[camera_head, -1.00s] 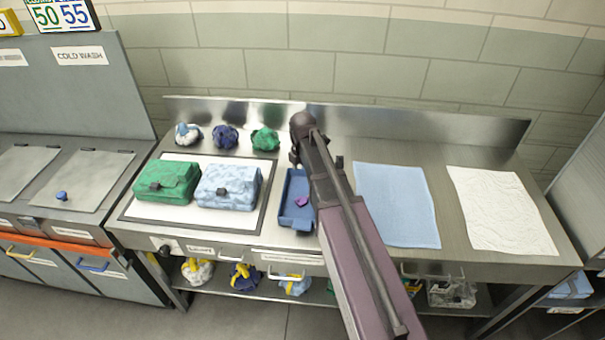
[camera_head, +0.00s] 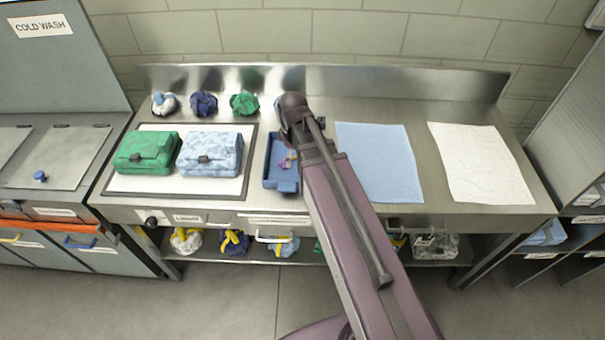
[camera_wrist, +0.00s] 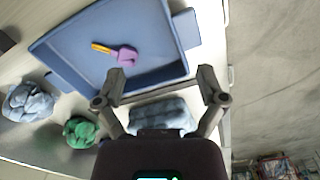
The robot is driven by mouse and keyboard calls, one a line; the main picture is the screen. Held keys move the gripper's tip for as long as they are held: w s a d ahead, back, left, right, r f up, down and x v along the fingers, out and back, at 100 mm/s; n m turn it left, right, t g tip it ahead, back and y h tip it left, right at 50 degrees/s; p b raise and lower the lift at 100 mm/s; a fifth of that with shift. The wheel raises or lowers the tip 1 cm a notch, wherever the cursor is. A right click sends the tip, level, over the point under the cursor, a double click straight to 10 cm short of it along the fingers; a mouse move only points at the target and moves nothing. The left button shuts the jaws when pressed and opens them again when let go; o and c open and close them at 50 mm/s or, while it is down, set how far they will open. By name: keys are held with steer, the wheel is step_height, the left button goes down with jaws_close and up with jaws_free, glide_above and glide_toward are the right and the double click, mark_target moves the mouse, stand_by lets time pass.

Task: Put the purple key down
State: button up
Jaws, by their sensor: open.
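The purple key (camera_head: 287,163) lies in the blue tray (camera_head: 285,186) on the steel counter, left of my arm. In the wrist view, the key (camera_wrist: 126,56) shows a purple head with a yellow-orange part on its left, on the floor of the tray (camera_wrist: 150,40). My gripper (camera_wrist: 162,75) is open, with nothing between its fingers. In the head view my arm hides the gripper's fingers.
A green bag (camera_head: 146,153) and a pale blue patterned bag (camera_head: 209,154) stand on a white board left of the tray. Several bundles sit behind them. A blue cloth (camera_head: 377,160) and a white cloth (camera_head: 482,165) lie flat to the right.

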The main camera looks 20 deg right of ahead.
steer(key=s+m, duration=0.7)
steer(key=m, duration=0.3)
steer(key=shift+s+d, duration=0.2)
steer(key=shift+s, duration=0.2)
stand_by(0.8)
